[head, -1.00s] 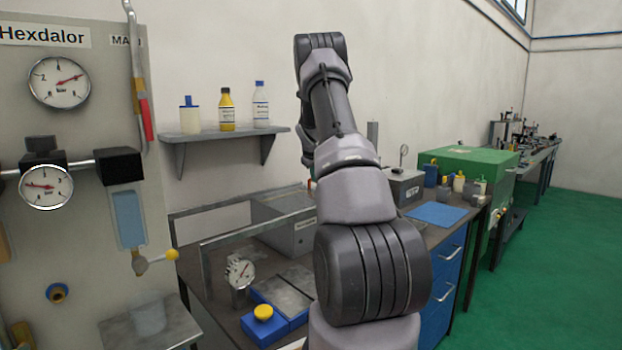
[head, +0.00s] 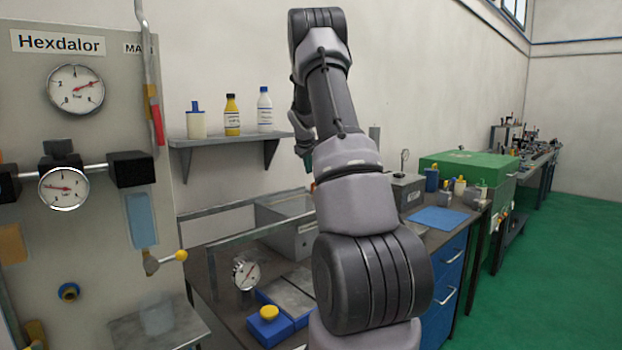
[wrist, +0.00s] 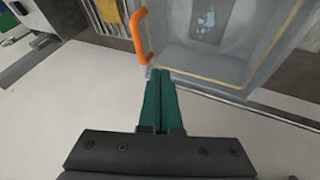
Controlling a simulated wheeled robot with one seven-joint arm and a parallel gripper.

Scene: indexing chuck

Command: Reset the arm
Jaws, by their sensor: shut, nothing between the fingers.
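My arm rises in the middle of the head view, bent at an elbow near the top. My gripper (wrist: 161,105) shows in the wrist view with its two green fingers side by side, shut and empty. The fingertips lie just below an orange handle (wrist: 139,35) on a clear panel with a yellowish border (wrist: 215,85). I cannot tell whether they touch it. In the head view my gripper is mostly hidden behind the arm.
A grey panel with gauges (head: 75,88) stands at the left, with a yellow-knobbed lever (head: 181,256). A shelf with bottles (head: 232,115) hangs on the wall. The workbench holds a dial gauge (head: 246,273) and a blue mat (head: 438,219). Green floor (head: 570,270) is open at the right.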

